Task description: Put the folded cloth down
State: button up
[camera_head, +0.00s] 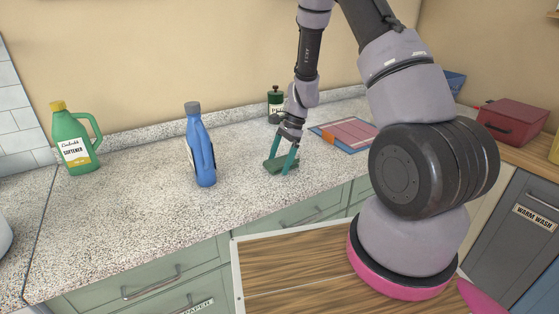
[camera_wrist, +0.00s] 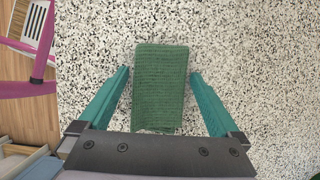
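The folded cloth (camera_head: 277,166) is dark green and lies flat on the speckled counter (camera_head: 236,205), a little back from its front edge. In the wrist view the cloth (camera_wrist: 160,95) is a ribbed upright rectangle, its lower end close to the dark gripper body. My gripper (camera_wrist: 160,73) is open, with one teal finger on each side of the cloth. A narrow strip of counter shows between each fingertip and the cloth, so they look apart. In the head view my gripper (camera_head: 279,164) points down over the cloth.
A blue bottle (camera_head: 201,150) stands left of the cloth, and a green softener jug (camera_head: 76,140) farther left. A dark green jar (camera_head: 275,105) stands behind my gripper. A pinkish panel with blue edges (camera_head: 345,132) lies to the right. The counter between bottle and cloth is clear.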

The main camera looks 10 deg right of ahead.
jog(key=s+d+r+n+t, duration=0.1)
jog(key=d+r, duration=0.1)
jog(key=r, duration=0.9)
jog(key=s+d+r+n+t, duration=0.1)
jog(key=d+r, duration=0.2)
jog(key=r, duration=0.8)
jog(key=s+d+r+n+t+h, duration=0.1)
jog(key=s+r+n+t, duration=0.5)
jog(key=s+r, duration=1.1)
jog(key=s+n+h, duration=0.1)
jog(key=s+n, duration=0.1)
jog(key=s, duration=0.1)
jog(key=shift+d+r+t, duration=0.3)
jog(key=shift+d, duration=0.1)
